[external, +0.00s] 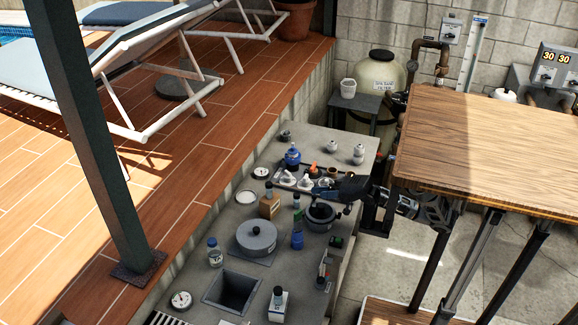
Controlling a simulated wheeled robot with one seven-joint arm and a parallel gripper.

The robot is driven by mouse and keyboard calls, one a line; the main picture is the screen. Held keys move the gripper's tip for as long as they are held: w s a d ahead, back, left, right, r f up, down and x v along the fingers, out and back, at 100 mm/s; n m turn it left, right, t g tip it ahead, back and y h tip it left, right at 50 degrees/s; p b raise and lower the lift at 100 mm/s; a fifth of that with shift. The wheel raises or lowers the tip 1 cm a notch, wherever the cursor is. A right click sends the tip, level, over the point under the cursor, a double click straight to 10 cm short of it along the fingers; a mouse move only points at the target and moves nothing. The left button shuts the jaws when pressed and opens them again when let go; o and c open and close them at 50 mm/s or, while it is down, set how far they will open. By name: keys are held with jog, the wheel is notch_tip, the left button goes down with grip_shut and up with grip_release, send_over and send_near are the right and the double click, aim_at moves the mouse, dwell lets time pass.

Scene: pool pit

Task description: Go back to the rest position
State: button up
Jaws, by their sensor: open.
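My gripper (330,193) is at the end of my dark arm, which reaches in from the right over the grey counter (222,219). It is open, and no object shows held in it. It is above or beside a dark round pot (321,212) and the near edge of a dark tray (283,176) with small white items. The fingertips are small and dark against the tray, so their exact gap to these things is unclear.
A square opening (231,291) is in the counter's front. A wooden tabletop (490,145) is at right, beside my arm.

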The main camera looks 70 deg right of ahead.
jog(key=s+a+f+n+g+y, duration=0.1)
jog(key=s+a+f+n+y, duration=0.1)
jog(key=s+a, duration=0.45)
jog(key=s+d+f+m+h+p, duration=0.2)
jog(key=s+f+h, duration=0.1)
jog(key=s+h, duration=0.4)
jog(key=s+d+f+m+h+p, duration=0.2)
jog(key=s+f+m+h, duration=0.1)
jog(key=s+h, duration=0.4)
jog(key=shift+d+f+h, duration=0.15)
jog(key=shift+f+h, duration=0.55)
jog(key=shift+f, duration=0.1)
